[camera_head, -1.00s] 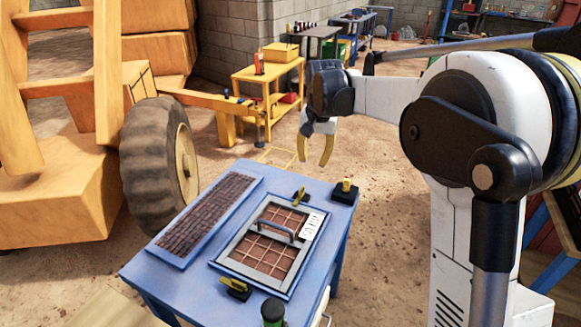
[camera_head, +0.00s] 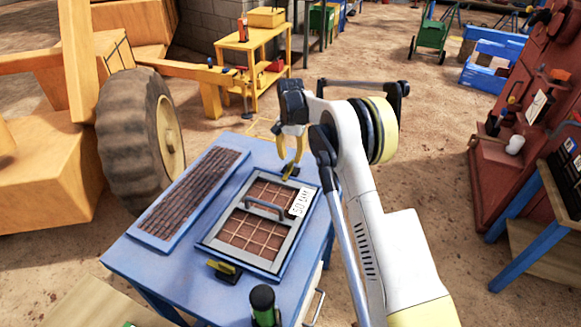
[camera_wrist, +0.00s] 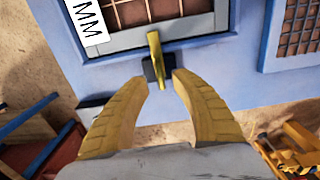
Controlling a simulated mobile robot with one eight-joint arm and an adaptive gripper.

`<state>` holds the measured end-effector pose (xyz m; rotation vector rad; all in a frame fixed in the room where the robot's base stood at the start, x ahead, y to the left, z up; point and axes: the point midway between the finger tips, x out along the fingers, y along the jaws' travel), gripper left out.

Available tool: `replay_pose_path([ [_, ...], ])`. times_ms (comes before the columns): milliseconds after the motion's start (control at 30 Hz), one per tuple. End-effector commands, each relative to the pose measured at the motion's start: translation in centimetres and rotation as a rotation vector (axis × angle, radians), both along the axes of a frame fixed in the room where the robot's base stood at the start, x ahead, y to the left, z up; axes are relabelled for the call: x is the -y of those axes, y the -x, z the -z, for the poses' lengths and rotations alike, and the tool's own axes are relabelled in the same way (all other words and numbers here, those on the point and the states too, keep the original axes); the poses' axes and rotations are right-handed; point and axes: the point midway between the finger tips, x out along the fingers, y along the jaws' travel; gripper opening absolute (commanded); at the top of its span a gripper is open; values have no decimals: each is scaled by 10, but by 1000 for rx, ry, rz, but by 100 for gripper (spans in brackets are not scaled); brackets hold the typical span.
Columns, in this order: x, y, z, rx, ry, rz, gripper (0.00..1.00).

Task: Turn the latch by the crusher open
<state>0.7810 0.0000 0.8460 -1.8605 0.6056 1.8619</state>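The blue table (camera_head: 317,240) carries a framed screen panel (camera_head: 222,222) with a handle and a white label. A latch (camera_wrist: 155,48) with a yellow lever on a black base sits at the panel's far edge in the wrist view. In the head view this latch (camera_head: 290,170) is partly hidden by my gripper. A second yellow and black latch (camera_head: 222,268) sits at the panel's near edge. My gripper (camera_head: 289,158) has its yellow fingers apart. In the wrist view my gripper (camera_wrist: 158,78) is open and empty, with the lever just ahead of and between its fingertips; contact is not clear.
A brown ribbed panel (camera_head: 190,197) lies left on the table. The large wheel (camera_head: 140,140) of the yellow machine stands close left. A red tool stand (camera_head: 515,130) is at the right.

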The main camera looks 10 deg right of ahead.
Motion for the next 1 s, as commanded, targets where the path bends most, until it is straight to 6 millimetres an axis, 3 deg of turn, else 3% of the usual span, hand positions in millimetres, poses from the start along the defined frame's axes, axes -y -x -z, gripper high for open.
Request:
replay_pose_path([
  [33,0,0,11,0,0,0,31],
  [200,0,0,29,0,0,0,31],
  [567,0,0,33,0,0,-1,31],
  [667,0,0,33,0,0,-1,2],
  [1000,0,0,33,0,0,-14,0],
])
